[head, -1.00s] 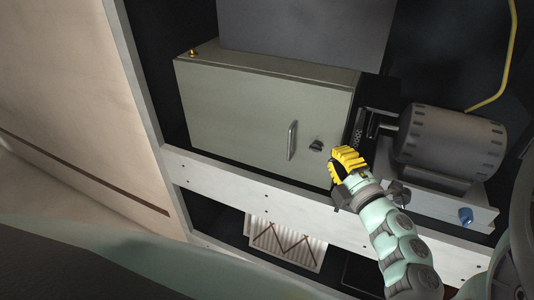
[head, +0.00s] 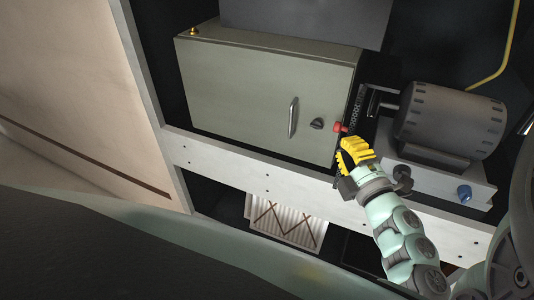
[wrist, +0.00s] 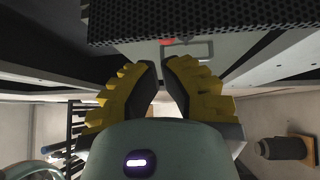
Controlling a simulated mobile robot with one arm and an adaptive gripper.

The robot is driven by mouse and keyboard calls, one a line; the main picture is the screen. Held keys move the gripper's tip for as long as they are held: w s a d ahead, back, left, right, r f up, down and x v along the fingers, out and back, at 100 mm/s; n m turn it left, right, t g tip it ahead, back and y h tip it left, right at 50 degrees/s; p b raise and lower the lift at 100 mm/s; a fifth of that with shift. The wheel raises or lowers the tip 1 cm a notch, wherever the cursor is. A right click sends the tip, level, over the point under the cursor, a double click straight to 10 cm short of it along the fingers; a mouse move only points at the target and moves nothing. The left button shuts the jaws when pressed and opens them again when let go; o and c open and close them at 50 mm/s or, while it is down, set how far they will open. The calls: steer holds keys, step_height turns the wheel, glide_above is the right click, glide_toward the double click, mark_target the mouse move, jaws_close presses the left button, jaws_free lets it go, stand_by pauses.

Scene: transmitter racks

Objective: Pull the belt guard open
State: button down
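A dark perforated panel (wrist: 200,15), which looks like the belt guard, crosses the top of the wrist view. In the head view a dark perforated strip (head: 355,110) stands between a grey-green cabinet and the motor (head: 452,122). A small red part (head: 341,127) shows beside its lower end; a red patch also shows under the panel in the wrist view (wrist: 167,42). My gripper (head: 350,146) is just below the red part. In the wrist view its yellow fingertips (wrist: 159,64) are close together with a narrow gap and nothing clearly between them. Contact with the guard is not visible.
The cabinet (head: 260,95) has a vertical handle (head: 293,118) and a dark knob (head: 317,124). A pale frame rail (head: 250,180) runs below it. A ribbed white panel (head: 285,220) lies below the rail.

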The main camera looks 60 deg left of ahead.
steer(key=b+v, duration=0.1)
steer(key=v, duration=0.8)
steer(key=shift+w, duration=0.25)
